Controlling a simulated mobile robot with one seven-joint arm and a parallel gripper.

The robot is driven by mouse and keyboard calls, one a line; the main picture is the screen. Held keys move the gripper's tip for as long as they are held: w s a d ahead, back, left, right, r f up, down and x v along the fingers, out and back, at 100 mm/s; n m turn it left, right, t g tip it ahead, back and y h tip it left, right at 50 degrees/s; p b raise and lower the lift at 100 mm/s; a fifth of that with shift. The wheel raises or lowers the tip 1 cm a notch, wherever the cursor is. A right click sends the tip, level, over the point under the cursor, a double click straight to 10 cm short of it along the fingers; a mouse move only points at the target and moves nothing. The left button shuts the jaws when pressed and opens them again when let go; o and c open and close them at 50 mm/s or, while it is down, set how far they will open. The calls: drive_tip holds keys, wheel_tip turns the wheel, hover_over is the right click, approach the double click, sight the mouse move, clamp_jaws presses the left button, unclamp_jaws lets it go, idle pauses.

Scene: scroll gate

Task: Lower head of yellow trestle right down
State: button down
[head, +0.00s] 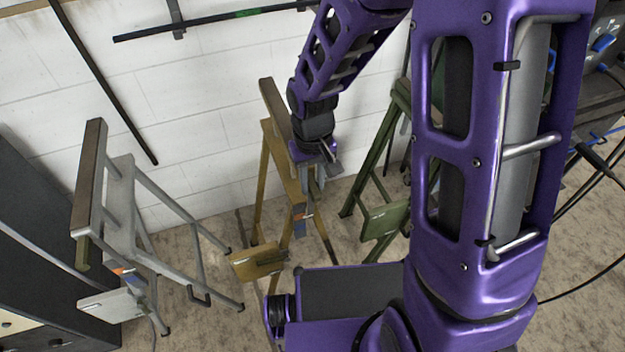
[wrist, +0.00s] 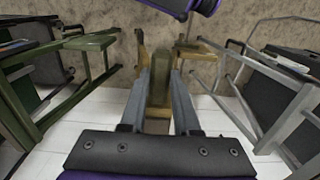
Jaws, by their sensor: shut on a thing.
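The yellow trestle (head: 285,160) stands in the middle of the head view, between a grey and a green trestle. Its head, a long brown beam (head: 273,103), is raised above the legs. My gripper (head: 318,180) is at the near end of the head. In the wrist view the two fingers (wrist: 162,95) are on either side of the end of the head (wrist: 160,70), shut on it. The near part of the head is hidden behind my wrist in the head view. A yellow shelf (head: 257,262) hangs low on the trestle.
A grey trestle (head: 122,200) with a brown head stands at left. A green trestle (head: 385,175) stands close at right, partly behind my arm. A white block wall (head: 190,95) is behind. A dark cabinet (head: 45,260) is at far left. Some floor shows between the trestles.

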idle(0.8)
wheel_tip(320, 180, down, 11)
drive_tip(key=b, duration=0.8)
drive_tip(key=shift+f+b, duration=0.2)
drive_tip(key=shift+b, duration=0.15)
drive_tip(key=c, duration=0.6)
unclamp_jaws()
drive_tip(key=shift+c, duration=0.2)
wheel_tip(320, 180, up, 18)
drive_tip(key=p, duration=0.3)
drive_tip(key=shift+f+p, duration=0.25)
drive_tip(key=shift+p, duration=0.15)
